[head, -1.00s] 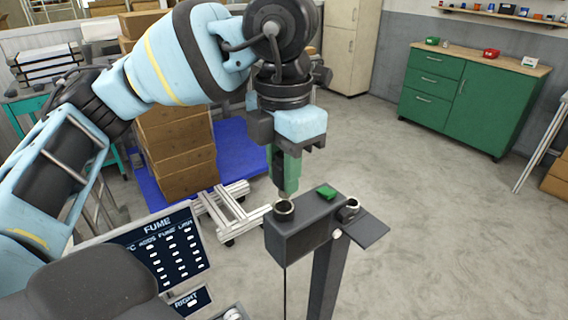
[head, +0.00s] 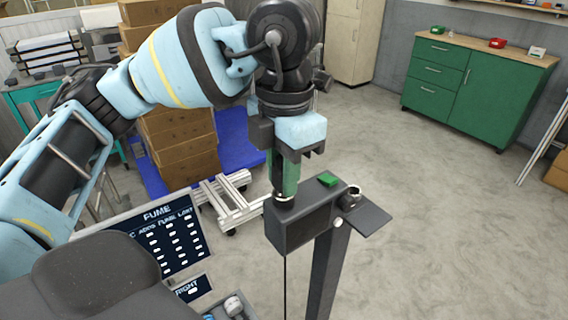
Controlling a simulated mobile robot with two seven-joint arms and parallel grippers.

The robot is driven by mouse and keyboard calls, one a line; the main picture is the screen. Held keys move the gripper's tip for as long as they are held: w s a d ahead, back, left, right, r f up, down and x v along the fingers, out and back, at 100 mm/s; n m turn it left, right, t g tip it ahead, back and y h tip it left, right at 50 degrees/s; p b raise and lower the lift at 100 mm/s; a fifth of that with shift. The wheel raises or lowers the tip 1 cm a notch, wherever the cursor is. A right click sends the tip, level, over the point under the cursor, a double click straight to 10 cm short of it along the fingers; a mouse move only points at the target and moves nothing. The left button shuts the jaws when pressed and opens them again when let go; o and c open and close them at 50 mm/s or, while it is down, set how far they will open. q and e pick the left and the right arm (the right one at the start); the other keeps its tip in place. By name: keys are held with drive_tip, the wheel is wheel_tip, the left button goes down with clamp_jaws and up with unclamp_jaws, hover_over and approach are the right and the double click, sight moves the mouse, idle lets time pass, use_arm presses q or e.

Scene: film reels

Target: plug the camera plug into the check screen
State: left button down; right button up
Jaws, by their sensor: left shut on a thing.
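The check screen (head: 305,228) is a dark box on a post, with a ring-shaped socket at the left of its top. My left gripper (head: 284,188) points straight down over that ring and is shut on a green piece, which I take to be the camera plug (head: 291,178). The lower end of the plug meets the ring; whether it is seated inside cannot be told, as the fingers and ring hide it. My right gripper is not in view.
A green block (head: 328,179) and a second metal ring (head: 351,194) sit right of the plug. A flat dark plate (head: 366,218) juts out right. A FUME board (head: 168,238) stands left. Boxes (head: 180,140) are behind. Floor to the right is clear.

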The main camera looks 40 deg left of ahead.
use_arm(q)
drive_tip(key=shift+f, duration=0.5)
drive_tip(key=c, duration=1.1)
unclamp_jaws()
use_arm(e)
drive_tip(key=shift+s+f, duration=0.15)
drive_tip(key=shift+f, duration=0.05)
use_arm(q)
drive_tip(key=shift+r, duration=0.15)
wheel_tip(320, 180, up, 8)
drive_tip(key=shift+f+p, duration=0.2)
drive_tip(key=shift+p, duration=0.2)
drive_tip(key=shift+w, duration=0.1)
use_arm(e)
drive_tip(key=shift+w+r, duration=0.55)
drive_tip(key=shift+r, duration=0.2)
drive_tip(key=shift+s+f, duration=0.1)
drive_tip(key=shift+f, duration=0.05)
use_arm(q)
drive_tip(key=shift+f, duration=0.1)
